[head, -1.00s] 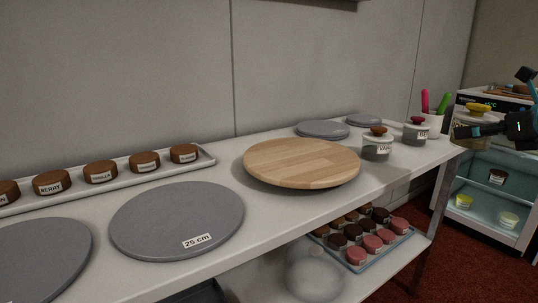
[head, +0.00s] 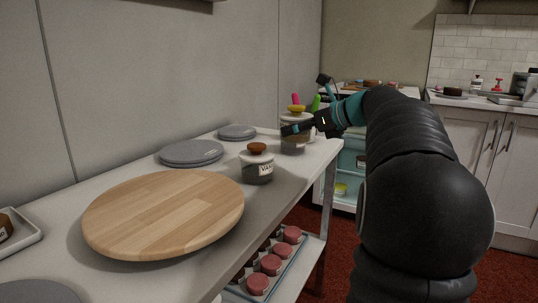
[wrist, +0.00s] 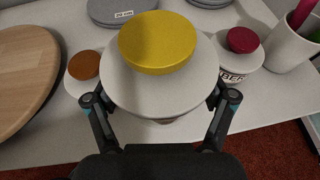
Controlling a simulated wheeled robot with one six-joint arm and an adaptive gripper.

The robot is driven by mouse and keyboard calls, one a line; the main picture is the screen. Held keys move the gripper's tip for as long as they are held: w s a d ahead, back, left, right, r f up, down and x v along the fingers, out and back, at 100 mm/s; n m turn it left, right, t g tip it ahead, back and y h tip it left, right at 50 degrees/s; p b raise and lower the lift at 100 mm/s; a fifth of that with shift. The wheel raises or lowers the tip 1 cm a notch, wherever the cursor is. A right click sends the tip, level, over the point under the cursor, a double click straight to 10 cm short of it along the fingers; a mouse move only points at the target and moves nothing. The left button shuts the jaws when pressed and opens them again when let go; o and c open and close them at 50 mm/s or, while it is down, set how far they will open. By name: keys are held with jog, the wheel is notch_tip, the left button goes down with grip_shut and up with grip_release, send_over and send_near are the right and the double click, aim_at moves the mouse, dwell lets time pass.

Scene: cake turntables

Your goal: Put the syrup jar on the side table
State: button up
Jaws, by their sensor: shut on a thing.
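My gripper (head: 298,128) is shut on a pale jar with a yellow top (wrist: 158,43), its fingers on either side in the wrist view. The held jar (head: 296,110) is at the far end of the long table (head: 302,170); I cannot tell whether its base touches the tabletop. Its label is not readable, so I cannot confirm it is the syrup jar. A brown-topped jar marked "VAN" (head: 257,165) stands nearer. A red-topped jar marked "BER" (wrist: 240,57) stands right of the held jar in the wrist view. I cannot tell which surface is the side table.
A wooden turntable (head: 165,212) fills the near tabletop. Grey discs (head: 190,153) lie at the back. A white cup (wrist: 290,48) with pink and green handles is close to the held jar. A white unit with teal shelves (head: 350,160) stands beyond the table end.

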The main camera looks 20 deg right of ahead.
send_over(277, 163)
notch_tip(277, 163, down, 4)
jog(key=shift+s+f, duration=0.1)
jog(key=shift+s, duration=0.05)
jog(key=shift+f+b, duration=0.7)
jog(key=shift+f, duration=1.3)
jog(key=shift+f, duration=0.15)
jog(key=o, duration=1.7)
